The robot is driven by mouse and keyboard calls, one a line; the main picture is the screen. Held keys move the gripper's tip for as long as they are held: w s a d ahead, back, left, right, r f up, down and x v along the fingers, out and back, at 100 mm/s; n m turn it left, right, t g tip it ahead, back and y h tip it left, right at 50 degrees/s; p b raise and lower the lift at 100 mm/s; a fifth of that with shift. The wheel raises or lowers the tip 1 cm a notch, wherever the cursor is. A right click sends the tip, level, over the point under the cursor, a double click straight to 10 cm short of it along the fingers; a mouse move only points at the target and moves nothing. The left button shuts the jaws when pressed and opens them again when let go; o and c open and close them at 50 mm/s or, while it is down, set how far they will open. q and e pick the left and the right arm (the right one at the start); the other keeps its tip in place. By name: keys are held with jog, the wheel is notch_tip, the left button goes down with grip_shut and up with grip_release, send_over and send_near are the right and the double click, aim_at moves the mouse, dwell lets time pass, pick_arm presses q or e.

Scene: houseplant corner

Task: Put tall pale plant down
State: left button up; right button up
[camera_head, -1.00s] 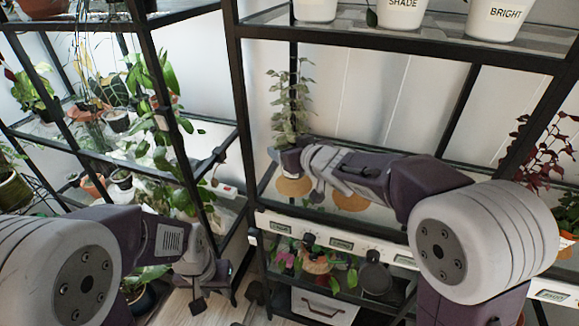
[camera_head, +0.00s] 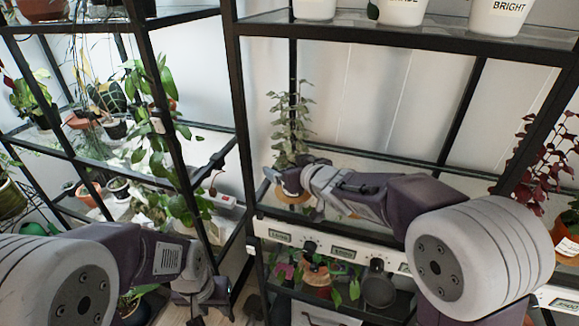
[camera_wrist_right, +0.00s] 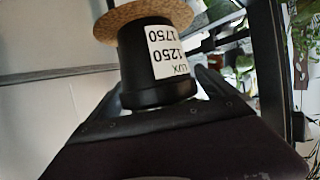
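In the head view my right gripper (camera_head: 289,180) is at the pot. The pot's base is at a round cork mat (camera_head: 293,197); I cannot tell if its full weight rests there. My left gripper (camera_head: 208,308) hangs low at the left, open and empty.
A red-leaved plant (camera_head: 545,170) stands at the right of the same shelf. White pots (camera_head: 403,10) are on the shelf above. Black rack posts (camera_head: 243,120) stand left of the plant. A label strip (camera_head: 340,252) runs along the shelf front, with small plants below.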

jog(key=shift+r, duration=0.35)
jog(key=p+v, duration=0.4)
jog(key=v, duration=0.8)
jog(key=shift+f, duration=0.2)
jog(key=shift+d, duration=0.1)
